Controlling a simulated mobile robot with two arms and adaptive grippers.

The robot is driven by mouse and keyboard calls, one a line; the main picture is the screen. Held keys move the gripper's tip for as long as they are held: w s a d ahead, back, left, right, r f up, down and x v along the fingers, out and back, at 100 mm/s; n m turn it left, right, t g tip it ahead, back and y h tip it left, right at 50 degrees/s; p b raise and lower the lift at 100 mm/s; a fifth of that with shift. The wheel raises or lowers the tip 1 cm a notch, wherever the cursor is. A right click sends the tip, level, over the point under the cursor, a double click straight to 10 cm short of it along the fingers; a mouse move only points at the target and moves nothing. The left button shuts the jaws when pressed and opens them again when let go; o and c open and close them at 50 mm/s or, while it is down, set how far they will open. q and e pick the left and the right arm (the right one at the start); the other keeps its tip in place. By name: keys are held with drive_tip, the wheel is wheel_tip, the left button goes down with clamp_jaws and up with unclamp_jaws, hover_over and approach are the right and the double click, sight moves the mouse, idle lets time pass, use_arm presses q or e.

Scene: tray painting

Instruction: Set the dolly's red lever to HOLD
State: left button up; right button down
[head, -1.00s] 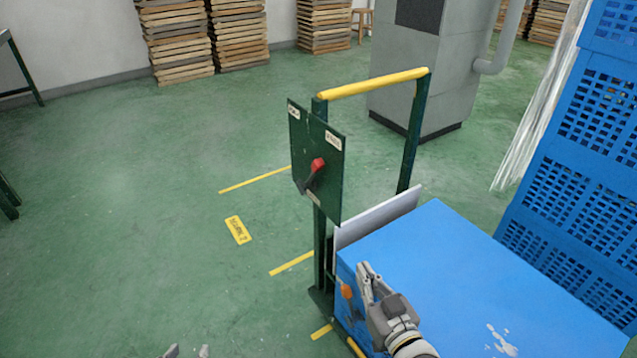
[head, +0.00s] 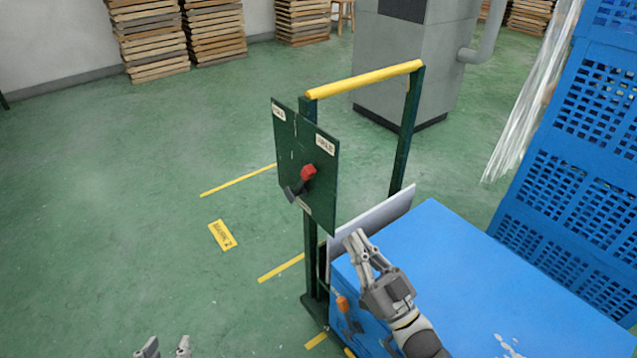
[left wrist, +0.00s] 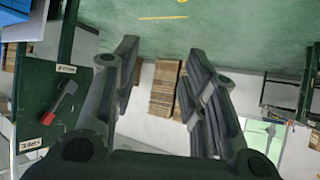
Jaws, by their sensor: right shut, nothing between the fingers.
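The lever (head: 308,173) has a red part near the middle of a dark green plate (head: 285,150) on the dolly's post. Its dark part slants down-left, away from the upper-right label (head: 325,145). The label lettering is too small to read surely. In the left wrist view the lever (left wrist: 48,117) is at the left, beside my left gripper (left wrist: 155,65), which is open with nothing between its fingers. Only the left fingertips (head: 166,347) show in the head view, below and left of the plate, apart from the lever. My right gripper (head: 355,243) is shut and empty, below and right of the plate.
A blue box (head: 470,270) lies under and beside my right arm. The dolly's yellow handle bar (head: 363,79) is above the plate. Blue crates (head: 570,150) stand at the right and a grey cabinet (head: 405,70) behind. Green floor left of the plate is clear.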

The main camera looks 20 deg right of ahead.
sight(312, 174)
drive_tip(key=b+x, duration=0.1)
drive_tip(key=x, duration=1.2)
use_arm(q)
drive_tip(key=w+d+r+t+h, duration=0.1)
drive_tip(key=w+r+t, duration=0.2)
drive_tip(key=r, duration=0.2)
drive_tip(key=shift+w+d+r+t, duration=0.3)
drive_tip(key=shift+d+r+t, duration=0.1)
use_arm(e)
drive_tip(key=shift+w+a+r, duration=0.2)
drive_tip(key=shift+w+r, duration=0.05)
drive_tip(key=shift+w, duration=0.15)
